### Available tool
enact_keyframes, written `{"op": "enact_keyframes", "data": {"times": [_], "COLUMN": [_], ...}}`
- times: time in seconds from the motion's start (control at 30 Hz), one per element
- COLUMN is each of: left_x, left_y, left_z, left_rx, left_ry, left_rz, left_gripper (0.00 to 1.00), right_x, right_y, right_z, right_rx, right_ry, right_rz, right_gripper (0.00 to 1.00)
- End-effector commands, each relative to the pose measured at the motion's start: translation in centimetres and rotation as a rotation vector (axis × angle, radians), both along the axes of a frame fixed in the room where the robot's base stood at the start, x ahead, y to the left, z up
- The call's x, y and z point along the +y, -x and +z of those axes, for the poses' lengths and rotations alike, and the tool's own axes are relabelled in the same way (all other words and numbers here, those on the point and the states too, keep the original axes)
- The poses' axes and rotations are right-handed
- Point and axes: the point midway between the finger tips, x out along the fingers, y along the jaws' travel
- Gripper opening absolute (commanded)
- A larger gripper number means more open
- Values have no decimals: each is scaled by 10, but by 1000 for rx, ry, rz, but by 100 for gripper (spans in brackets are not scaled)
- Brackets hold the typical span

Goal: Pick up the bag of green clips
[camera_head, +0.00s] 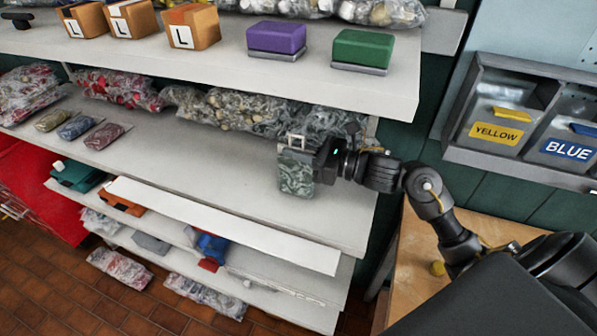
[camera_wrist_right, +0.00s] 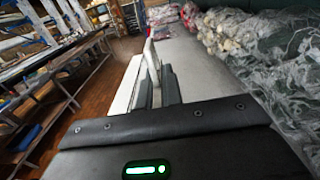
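A small pouch with a green-and-white pattern (camera_head: 296,175), which looks like the bag of green clips, is at the right part of the middle shelf. My right gripper (camera_head: 295,141) is at its upper edge, reaching in from the right. I cannot tell whether the pouch rests on the shelf or is held. In the right wrist view the fingers (camera_wrist_right: 156,82) point along the shelf, and no green pouch is clearly seen between them. Whether they are open or shut is unclear. My left gripper is not in view.
The upper shelf (camera_head: 370,88) overhangs the gripper. Large clear bags (camera_head: 240,110) line the back of the middle shelf (camera_head: 225,165). Three small pouches, one blue (camera_head: 76,127), lie at its left. Labelled bins (camera_head: 495,120) hang at right. The shelf between is clear.

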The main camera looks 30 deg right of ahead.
Motion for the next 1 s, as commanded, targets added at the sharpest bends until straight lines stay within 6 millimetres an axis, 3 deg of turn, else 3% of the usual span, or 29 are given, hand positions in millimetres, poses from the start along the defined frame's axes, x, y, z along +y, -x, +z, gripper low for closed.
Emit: {"op": "enact_keyframes", "data": {"times": [0.57,0.77,0.93,1.0], "left_x": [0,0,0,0], "left_y": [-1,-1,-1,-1], "left_z": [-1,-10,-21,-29], "left_rx": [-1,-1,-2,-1], "left_ry": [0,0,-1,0], "left_rz": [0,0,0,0], "left_gripper": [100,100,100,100], "right_x": [0,0,-1,-11], "right_y": [0,0,0,11], "right_z": [2,14,36,29], "right_rx": [-2,-6,-10,0], "right_ry": [1,4,5,5], "right_rz": [0,0,-1,-3], "right_gripper": [0,0,0,0]}}
